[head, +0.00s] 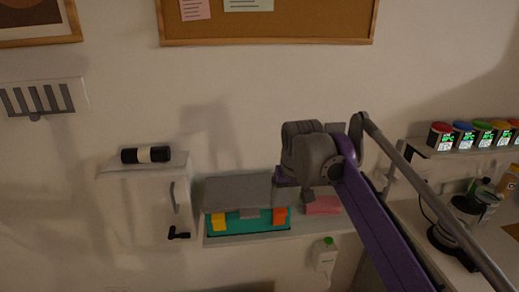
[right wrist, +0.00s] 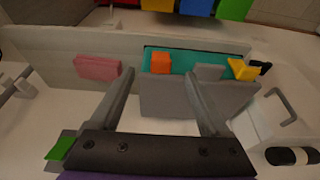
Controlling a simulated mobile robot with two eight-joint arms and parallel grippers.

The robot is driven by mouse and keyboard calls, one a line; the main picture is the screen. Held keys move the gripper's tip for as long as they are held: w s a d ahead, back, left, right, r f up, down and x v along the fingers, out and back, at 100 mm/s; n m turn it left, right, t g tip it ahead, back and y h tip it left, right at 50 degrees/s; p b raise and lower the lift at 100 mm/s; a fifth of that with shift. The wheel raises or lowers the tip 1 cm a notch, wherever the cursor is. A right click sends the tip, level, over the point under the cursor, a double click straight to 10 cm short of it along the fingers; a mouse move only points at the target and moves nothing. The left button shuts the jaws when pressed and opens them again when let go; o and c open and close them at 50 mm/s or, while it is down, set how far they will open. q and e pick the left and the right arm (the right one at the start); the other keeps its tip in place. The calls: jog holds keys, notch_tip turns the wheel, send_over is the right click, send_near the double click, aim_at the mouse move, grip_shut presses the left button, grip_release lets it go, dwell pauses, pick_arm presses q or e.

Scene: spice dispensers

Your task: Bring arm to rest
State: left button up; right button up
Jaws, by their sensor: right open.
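My right arm comes in from the lower right in the head view. Its gripper (head: 306,196) hangs in front of the wall, beside the grey-and-teal unit. In the right wrist view the two grey fingers of my right gripper (right wrist: 162,78) are spread wide, with nothing between them. The grey panel (right wrist: 180,103) of the unit lies beyond them in that view. My left arm and gripper do not show in either view.
The unit (head: 237,190) with yellow, grey and orange blocks sits on a shelf beside a pink block (head: 322,205). A white dispenser (head: 160,205) carries a black-and-white roll (head: 146,155). Colour-lidded jars (head: 483,134) stand on the right shelf. A dark appliance (head: 455,230) is below.

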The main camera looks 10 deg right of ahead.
jog(key=s+d+f+t, duration=0.1)
jog(key=s+d+f, duration=0.1)
jog(key=s+f, duration=0.8)
jog(key=s+d+f+t, duration=0.1)
jog(key=s+d+f, duration=0.1)
jog(key=s+f, duration=0.9)
jog(key=s, duration=0.6)
jog(key=shift+d+f, duration=0.2)
jog(key=shift+d, duration=0.15)
